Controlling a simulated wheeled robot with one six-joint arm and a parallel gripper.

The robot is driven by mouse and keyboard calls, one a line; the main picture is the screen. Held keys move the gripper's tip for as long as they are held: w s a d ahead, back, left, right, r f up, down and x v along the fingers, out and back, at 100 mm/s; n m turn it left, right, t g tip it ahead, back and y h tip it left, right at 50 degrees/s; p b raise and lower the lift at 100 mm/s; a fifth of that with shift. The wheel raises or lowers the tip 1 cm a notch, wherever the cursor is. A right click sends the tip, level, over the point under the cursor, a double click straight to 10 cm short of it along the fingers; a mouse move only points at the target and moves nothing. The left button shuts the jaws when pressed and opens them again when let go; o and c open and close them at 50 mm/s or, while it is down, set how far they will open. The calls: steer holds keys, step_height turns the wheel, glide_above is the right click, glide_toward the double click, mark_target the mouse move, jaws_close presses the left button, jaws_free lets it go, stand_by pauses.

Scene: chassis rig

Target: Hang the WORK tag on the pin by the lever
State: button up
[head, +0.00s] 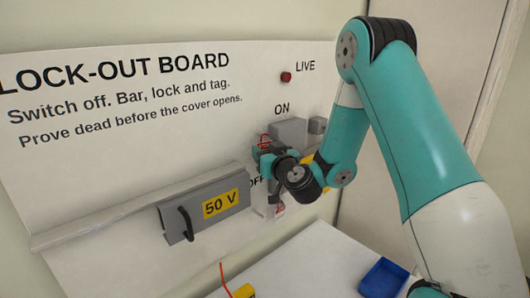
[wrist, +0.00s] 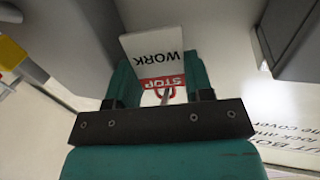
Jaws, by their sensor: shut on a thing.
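The white WORK tag (wrist: 152,45), with a red STOP band, sits between the teal fingers of my gripper (wrist: 160,78) in the wrist view. The gripper is shut on it. In the head view my gripper (head: 265,168) is close to the board, below the ON label and over part of the OFF label. A small white and red piece (head: 279,209) shows below it, probably the tag. The lever and the pin cannot be made out; my gripper and wrist cover that area.
A grey cover marked 50 V (head: 206,207) with a black handle stands out from the board at left. Grey boxes (head: 290,130) are above my gripper. A red lamp (head: 286,77) is by LIVE. On the table are a blue tray (head: 383,278) and a yellow piece (head: 243,291).

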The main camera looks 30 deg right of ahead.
stand_by(0.3)
steer(key=o, duration=1)
steer(key=shift+a, duration=0.1)
steer(key=shift+d, duration=0.2)
